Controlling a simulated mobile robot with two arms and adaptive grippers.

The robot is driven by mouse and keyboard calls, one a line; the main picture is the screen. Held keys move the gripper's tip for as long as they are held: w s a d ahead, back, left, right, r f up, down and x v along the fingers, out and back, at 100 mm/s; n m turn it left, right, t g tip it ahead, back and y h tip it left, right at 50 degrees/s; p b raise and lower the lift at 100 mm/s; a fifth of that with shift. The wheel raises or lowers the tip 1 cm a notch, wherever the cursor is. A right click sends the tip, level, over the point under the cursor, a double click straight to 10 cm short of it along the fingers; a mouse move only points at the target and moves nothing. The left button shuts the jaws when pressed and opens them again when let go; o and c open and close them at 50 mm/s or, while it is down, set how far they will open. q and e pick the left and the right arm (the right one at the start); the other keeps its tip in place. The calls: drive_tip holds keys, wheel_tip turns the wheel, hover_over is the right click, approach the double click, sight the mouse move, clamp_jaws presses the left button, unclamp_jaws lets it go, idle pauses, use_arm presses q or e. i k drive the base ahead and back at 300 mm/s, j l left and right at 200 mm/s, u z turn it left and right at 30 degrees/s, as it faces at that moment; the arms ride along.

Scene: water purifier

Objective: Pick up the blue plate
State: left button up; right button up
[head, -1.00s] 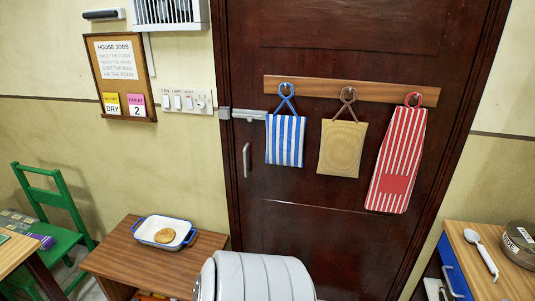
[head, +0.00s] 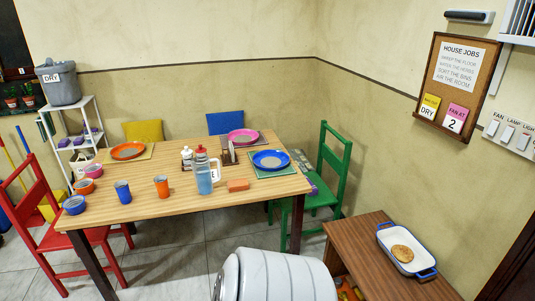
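The blue plate (head: 271,160) lies on a green placemat (head: 287,172) near the right end of the wooden dining table (head: 215,186). Its centre looks grey. A pink plate (head: 243,136) lies just behind it and an orange plate (head: 127,151) lies at the table's far left. Neither of my grippers shows in the head view. Only a white rounded part of my own body shows at the bottom.
A side table (head: 362,262) with a baking dish (head: 418,268) stands at right.

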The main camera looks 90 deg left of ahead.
sight(266, 159)
drive_tip(key=u, duration=2.75)
drive_tip(key=i, duration=0.2)
drive_tip(key=j+z, duration=0.05)
